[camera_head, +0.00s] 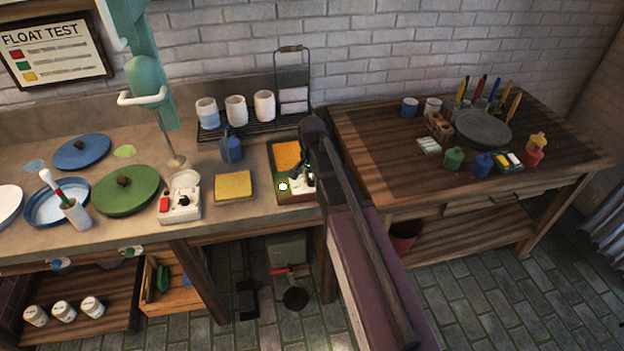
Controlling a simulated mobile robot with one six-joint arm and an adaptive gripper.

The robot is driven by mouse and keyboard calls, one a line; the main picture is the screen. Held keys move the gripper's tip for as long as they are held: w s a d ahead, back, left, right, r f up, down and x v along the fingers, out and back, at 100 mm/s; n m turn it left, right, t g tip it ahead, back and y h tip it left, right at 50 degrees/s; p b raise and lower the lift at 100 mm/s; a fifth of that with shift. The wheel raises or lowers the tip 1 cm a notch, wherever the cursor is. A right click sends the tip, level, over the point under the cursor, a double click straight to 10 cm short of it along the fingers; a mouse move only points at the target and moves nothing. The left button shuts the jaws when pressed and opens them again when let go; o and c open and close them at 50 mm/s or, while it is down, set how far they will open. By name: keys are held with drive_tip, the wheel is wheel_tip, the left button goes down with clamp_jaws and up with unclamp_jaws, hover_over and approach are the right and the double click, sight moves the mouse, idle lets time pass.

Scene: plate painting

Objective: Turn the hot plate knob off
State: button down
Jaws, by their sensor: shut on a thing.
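My gripper (302,174) reaches over a wooden tray (297,199) with orange and green areas at the counter's right end. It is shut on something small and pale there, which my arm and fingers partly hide. A small white knob-like thing (283,186) shows on the green area just left of the fingers. A white box (180,208) with a dark knob (184,200) and a red part on its front stands apart, to the left of a yellow sponge (233,185). I cannot tell which of these is the hot plate knob.
A blue jug (230,149) and a rack (262,131) with several white cups stand behind the sponge. A green lid (125,190) lies on the left. A wooden table (370,150) with pots and a grey plate (482,130) stands right of my arm.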

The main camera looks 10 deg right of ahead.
drive_tip(key=n, duration=0.4)
drive_tip(key=shift+n, duration=0.3)
drive_tip(key=n, duration=0.4)
drive_tip(key=shift+n, duration=0.3)
drive_tip(key=n, duration=0.4)
drive_tip(key=shift+s, duration=0.1)
drive_tip(key=shift+n, duration=2.2)
drive_tip(key=shift+c, duration=1.8)
unclamp_jaws()
drive_tip(key=shift+m, duration=0.3)
